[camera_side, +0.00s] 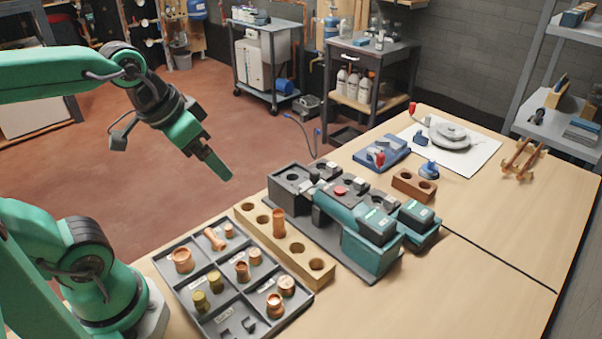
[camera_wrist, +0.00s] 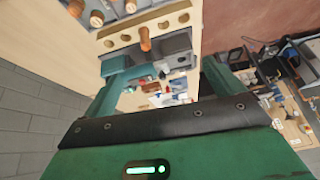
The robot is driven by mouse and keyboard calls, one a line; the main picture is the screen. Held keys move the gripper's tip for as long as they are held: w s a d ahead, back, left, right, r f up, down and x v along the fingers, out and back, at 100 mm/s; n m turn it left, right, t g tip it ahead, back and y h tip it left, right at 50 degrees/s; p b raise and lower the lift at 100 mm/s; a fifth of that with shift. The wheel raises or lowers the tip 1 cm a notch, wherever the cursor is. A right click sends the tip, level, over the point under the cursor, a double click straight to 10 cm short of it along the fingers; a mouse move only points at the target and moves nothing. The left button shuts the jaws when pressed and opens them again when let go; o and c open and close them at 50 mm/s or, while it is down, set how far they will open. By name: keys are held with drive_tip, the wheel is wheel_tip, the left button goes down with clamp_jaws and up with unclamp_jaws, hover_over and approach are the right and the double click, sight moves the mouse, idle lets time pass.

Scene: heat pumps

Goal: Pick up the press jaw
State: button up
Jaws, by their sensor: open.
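My gripper (camera_side: 219,167) hangs in the air above the floor, left of the bench's dark tool stand (camera_side: 330,237), and holds nothing. In the wrist view my gripper (camera_wrist: 162,84) shows its two green fingers wide apart. A teal and black press tool (camera_side: 368,246) lies on the stand. Dark grey blocky parts, one at the stand's left end (camera_side: 290,187), lie beside it; I cannot tell which one is the press jaw. In the wrist view a grey block (camera_wrist: 174,52) shows between and beyond the fingers, with no contact seen.
A wooden block with holes (camera_side: 290,250) holds one copper fitting. A grey divided tray (camera_side: 190,293) holds several fittings at the front.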

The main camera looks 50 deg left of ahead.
drive_tip(key=w+r+m+g, duration=0.1)
drive_tip(key=w+r+m, duration=0.25)
drive_tip(key=w, duration=0.75)
drive_tip(key=m+g, duration=0.4)
drive_tip(key=m, duration=0.9)
hover_over(327, 166)
drive_tip(key=f, duration=1.9)
drive_tip(key=shift+w+a+f, duration=0.1)
drive_tip(key=shift+w+a, duration=0.1)
drive_tip(key=shift+w, duration=0.05)
drive_tip(key=shift+w+a+f+m, duration=0.1)
drive_tip(key=shift+f+m, duration=0.1)
drive_tip(key=shift+f, duration=0.15)
drive_tip(key=shift+w+f+m, duration=0.1)
drive_tip(key=shift+f+m, duration=0.05)
drive_tip(key=shift+f, duration=0.2)
drive_tip(key=shift+f, duration=1.3)
drive_tip(key=shift+f, duration=0.1)
drive_tip(key=shift+w+a+f, duration=0.1)
drive_tip(key=shift+a+f, duration=0.05)
drive_tip(key=shift+f, duration=2.3)
